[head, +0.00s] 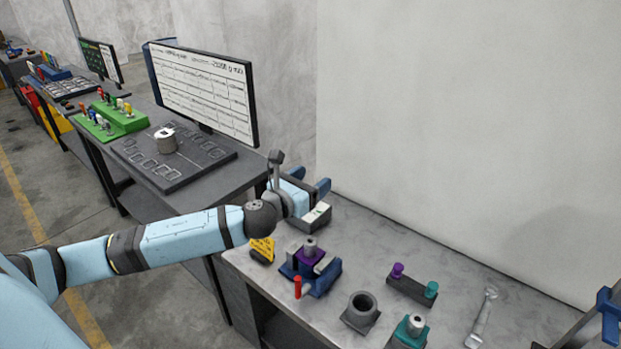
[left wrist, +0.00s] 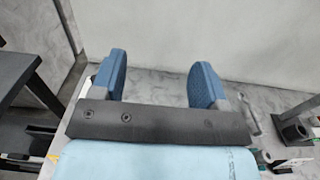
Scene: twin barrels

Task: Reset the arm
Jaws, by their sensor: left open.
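My left arm reaches in from the left in the head view. Its gripper (head: 308,184) is above the far left corner of the grey workbench (head: 460,262), with its blue fingers pointing toward the wall. In the left wrist view the two blue fingers of my left gripper (left wrist: 162,82) stand wide apart with nothing between them.
A blue and purple fixture (head: 316,272), a grey cylinder block (head: 361,311), a teal-based piece (head: 408,332), a purple-and-teal peg block (head: 412,287) and a wrench (head: 482,318) lie on the bench. A monitor (head: 205,88) stands on the left table. The wall (head: 470,130) is behind.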

